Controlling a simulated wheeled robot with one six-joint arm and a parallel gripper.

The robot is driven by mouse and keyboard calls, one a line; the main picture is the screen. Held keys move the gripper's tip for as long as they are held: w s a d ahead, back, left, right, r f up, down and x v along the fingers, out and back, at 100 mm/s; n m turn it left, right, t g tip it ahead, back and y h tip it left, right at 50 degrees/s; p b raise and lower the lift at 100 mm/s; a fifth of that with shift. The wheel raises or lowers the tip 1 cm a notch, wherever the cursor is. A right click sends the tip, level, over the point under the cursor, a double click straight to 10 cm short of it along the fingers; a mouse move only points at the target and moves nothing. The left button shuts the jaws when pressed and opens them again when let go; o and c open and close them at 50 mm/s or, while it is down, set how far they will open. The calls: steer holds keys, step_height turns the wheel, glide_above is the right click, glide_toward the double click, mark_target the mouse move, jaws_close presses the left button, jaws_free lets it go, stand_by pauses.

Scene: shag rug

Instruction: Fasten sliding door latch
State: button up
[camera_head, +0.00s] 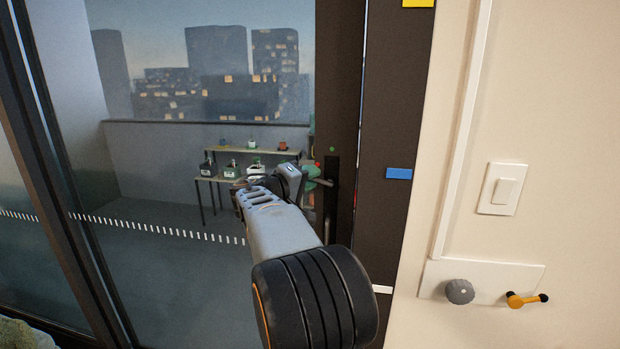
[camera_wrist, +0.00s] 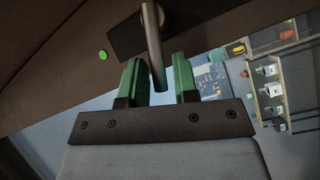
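The sliding door's latch is a grey metal lever (camera_head: 321,182) on a black plate (camera_head: 331,200) on the dark door frame. In the wrist view the lever (camera_wrist: 152,40) reaches from its dark plate (camera_wrist: 126,36) down between my green fingers. My gripper (camera_head: 312,172) is at the lever in the head view. In the wrist view my gripper (camera_wrist: 157,62) is open, with one finger on each side of the lever's end. The lever lies closer to the left finger; I cannot tell whether they touch. A green dot (camera_head: 333,149) is on the frame above the plate.
A dark post (camera_head: 388,120) with blue and yellow tags stands right of the door edge. Further right, the wall has a light switch (camera_head: 502,189), a grey knob (camera_head: 460,291) and an orange lever (camera_head: 522,300).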

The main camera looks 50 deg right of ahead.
jaws_close()
steer(key=f+b, duration=0.1)
steer(key=b, duration=0.2)
steer(key=shift+f+n+h+b, duration=0.3)
steer(key=shift+n+h+b, duration=0.1)
steer(key=n+h+b, duration=0.1)
steer(key=n+b, duration=0.1)
steer(key=b, duration=0.1)
steer(key=shift+w, duration=0.1)
steer(key=shift+o, duration=1.3)
jaws_free()
steer(key=shift+a, duration=0.2)
steer(key=a+f+b, duration=0.2)
steer(key=a, duration=1.1)
steer(key=shift+w+a+f, duration=0.2)
steer(key=shift+w, duration=0.15)
steer(key=shift+t, duration=0.3)
